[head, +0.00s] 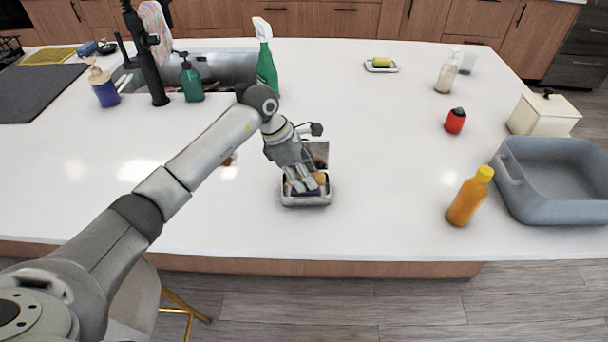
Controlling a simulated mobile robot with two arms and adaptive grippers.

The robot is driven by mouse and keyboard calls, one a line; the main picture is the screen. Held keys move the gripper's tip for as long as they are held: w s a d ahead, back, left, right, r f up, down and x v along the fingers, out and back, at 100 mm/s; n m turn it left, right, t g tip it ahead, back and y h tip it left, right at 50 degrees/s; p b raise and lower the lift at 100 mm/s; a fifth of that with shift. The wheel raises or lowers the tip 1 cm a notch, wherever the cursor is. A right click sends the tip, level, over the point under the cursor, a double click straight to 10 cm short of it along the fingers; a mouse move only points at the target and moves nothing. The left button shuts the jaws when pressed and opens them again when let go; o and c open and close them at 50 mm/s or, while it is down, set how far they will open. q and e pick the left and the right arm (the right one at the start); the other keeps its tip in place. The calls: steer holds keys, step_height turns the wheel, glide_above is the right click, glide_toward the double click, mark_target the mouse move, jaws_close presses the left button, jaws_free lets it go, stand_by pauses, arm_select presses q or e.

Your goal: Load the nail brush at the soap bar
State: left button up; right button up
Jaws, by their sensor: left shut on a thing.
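My left gripper (301,184) points down into a small open metal tin (306,201) near the counter's front edge. Its fingers are shut on a small dark purple thing, which seems to be the nail brush (306,192); the fingers hide much of it. A tan-orange block, likely the soap bar (320,178), shows in the tin right beside the fingers. I cannot tell whether brush and block touch. A yellow-green bar (381,62) lies on a white dish at the back. My right gripper is not in view.
An orange bottle (467,199), a grey basin (558,185), a red container (455,121) and a cream box (543,115) stand to the right. A green spray bottle (266,62) and the sink (222,66) are behind my arm. The counter between is clear.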

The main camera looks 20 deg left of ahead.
arm_select(q)
steer(key=shift+s+f, duration=0.1)
steer(key=shift+f, duration=0.05)
steer(key=shift+r+p, duration=0.6)
steer(key=shift+r, duration=0.55)
steer(key=shift+r+p, duration=1.05)
steer(key=shift+r, duration=1.4)
